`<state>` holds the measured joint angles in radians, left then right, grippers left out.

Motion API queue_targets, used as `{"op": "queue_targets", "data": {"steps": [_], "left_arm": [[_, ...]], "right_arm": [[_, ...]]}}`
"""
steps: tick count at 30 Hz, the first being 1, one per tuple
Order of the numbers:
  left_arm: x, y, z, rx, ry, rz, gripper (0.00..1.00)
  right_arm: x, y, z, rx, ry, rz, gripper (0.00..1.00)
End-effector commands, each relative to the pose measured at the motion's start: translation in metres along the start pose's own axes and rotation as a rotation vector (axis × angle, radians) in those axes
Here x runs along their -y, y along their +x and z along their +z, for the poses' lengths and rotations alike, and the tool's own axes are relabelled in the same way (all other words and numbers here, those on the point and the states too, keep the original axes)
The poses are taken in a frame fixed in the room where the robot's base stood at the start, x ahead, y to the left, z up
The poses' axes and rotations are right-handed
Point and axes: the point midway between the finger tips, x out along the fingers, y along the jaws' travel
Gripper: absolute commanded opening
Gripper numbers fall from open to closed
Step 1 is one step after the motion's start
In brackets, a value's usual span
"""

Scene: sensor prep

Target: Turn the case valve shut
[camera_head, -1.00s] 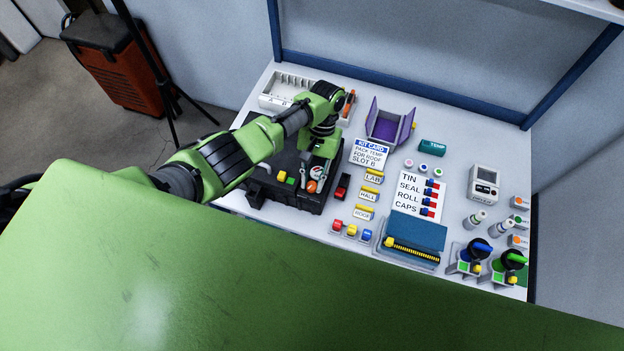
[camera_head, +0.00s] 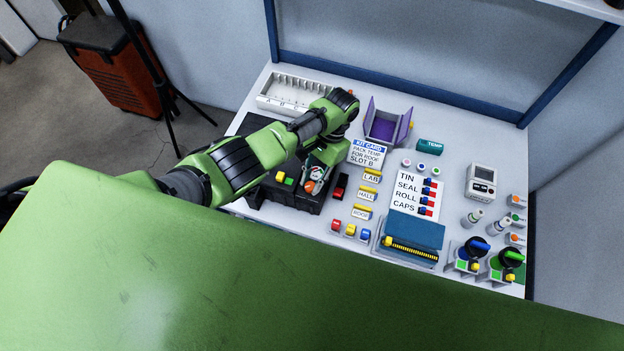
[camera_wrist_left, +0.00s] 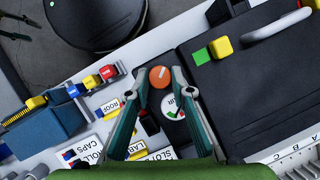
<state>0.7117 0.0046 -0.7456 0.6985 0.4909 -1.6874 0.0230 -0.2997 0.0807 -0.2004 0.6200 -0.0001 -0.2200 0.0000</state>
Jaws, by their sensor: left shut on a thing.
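The case is a black box (camera_head: 262,193) at the left of the bench. In the wrist view its lid (camera_wrist_left: 268,85) fills the right side. The valve is a round orange knob with a light mark (camera_wrist_left: 159,77) at the case's edge. It shows small in the head view (camera_head: 310,187). My left gripper (camera_wrist_left: 160,80) is shut on the orange knob, one fingertip on each side. In the head view my left gripper (camera_head: 314,182) reaches down over the case. A white dial with green and red marks (camera_wrist_left: 173,108) sits between the fingers, partly hidden. My right gripper is not in view.
Yellow and green buttons (camera_wrist_left: 222,46) and a grey handle (camera_wrist_left: 277,25) are on the case. A white slotted tray (camera_head: 275,105) stands behind it. Red, yellow and blue switches (camera_head: 350,230), labels and a purple holder (camera_head: 386,128) are to its right.

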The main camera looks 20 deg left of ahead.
Motion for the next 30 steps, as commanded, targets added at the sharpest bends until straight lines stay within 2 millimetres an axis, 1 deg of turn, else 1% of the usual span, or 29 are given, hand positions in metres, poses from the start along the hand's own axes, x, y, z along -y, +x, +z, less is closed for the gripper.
{"op": "queue_targets", "data": {"steps": [6, 7, 9, 18, 22, 26, 30], "left_arm": [[0.0, 0.0, -0.001, -0.002, 0.001, -0.001, 0.0], [0.0, 0.0, -0.001, -0.002, 0.001, -0.001, 0.24], [0.0, 0.0, -0.001, -0.002, 0.001, -0.001, 0.38], [0.0, 0.0, 0.0, -0.001, 0.0, 0.0, 0.38], [0.0, -0.007, -0.001, -0.002, 0.0, 0.0, 0.38], [0.0, -0.028, -0.002, -0.006, 0.0, 0.0, 0.38], [0.0, -0.059, -0.002, -0.006, 0.0, -0.001, 0.38]], "right_arm": [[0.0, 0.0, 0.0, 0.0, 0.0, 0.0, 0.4], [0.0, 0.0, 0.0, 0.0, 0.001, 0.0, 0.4], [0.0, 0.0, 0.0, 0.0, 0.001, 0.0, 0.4], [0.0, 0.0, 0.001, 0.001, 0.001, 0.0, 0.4], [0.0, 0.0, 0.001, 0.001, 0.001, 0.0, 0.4], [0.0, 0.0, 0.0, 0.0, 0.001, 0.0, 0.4], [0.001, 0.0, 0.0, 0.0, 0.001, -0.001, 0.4]]}}
